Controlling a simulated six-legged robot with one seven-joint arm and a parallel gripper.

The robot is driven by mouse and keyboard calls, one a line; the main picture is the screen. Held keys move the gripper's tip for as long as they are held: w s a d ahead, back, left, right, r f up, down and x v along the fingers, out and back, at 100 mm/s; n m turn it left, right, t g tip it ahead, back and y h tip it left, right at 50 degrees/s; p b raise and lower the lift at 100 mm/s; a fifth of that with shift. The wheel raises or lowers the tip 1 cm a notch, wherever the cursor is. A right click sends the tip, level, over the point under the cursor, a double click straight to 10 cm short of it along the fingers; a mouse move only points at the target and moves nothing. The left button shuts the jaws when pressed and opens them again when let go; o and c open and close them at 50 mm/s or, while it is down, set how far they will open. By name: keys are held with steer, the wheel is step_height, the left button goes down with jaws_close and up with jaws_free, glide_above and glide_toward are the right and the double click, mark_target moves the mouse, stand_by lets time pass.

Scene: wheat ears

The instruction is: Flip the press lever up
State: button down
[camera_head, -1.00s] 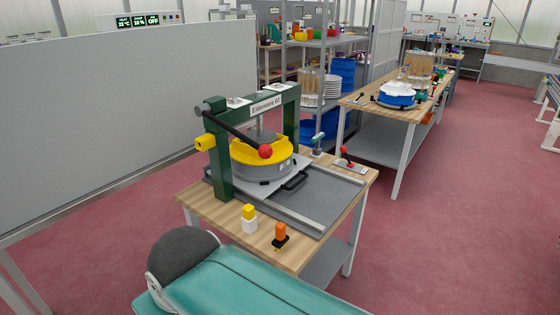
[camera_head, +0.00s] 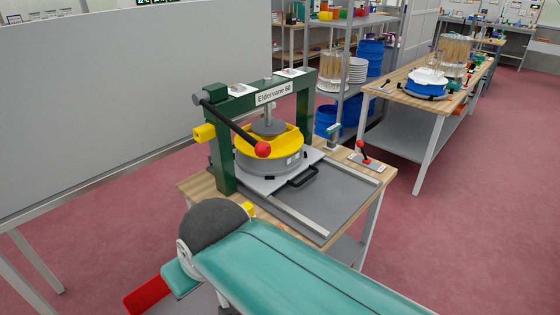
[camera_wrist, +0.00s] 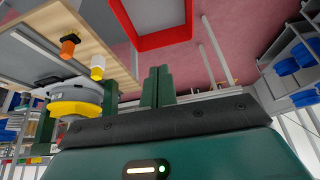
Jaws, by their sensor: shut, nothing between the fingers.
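The green press (camera_head: 222,150), labelled "Eldervane 60", stands on a wooden-topped table. Its black press lever (camera_head: 232,126) slopes down from a pivot at the upper left to a red knob (camera_head: 262,149) in front of the yellow ring. In the wrist view the press drum (camera_wrist: 74,92) is at the left and the image is turned over. I cannot make out the lever there. My gripper (camera_wrist: 157,70) shows in the wrist view as two dark green fingers close together, shut and empty, apart from the press. My teal arm crosses the lower head view; its fingertips are not visible there.
A small red-knobbed lever (camera_head: 362,146) stands at the table's right rear. In the wrist view an orange block (camera_wrist: 70,44) and a white-and-yellow block (camera_wrist: 98,66) sit on the tabletop. A second table (camera_head: 405,78) is behind right. A grey partition (camera_head: 110,90) is at the left.

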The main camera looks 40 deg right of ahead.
step_height(320, 180, down, 7)
steer(key=w+d+m+g+y, duration=0.25)
steer(key=m+y, duration=0.25)
steer(key=m, duration=0.4)
steer(key=w+d+m+t+y, duration=0.4)
steer(key=w+d+m+y, duration=0.15)
steer(key=m, duration=0.25)
steer(key=s+d+m+t+h, duration=0.1)
steer(key=d+m+t+h, duration=0.3)
steer(key=d, duration=0.9)
steer(key=s+d+m+t+h, duration=0.2)
steer(key=d+m+t+h, duration=0.3)
steer(key=d+m+t, duration=0.4)
steer(key=d+m, duration=0.3)
steer(key=shift+s+d+r, duration=0.2)
steer(key=shift+s+d, duration=0.1)
steer(key=shift+d, duration=0.05)
steer(key=shift+w, duration=0.1)
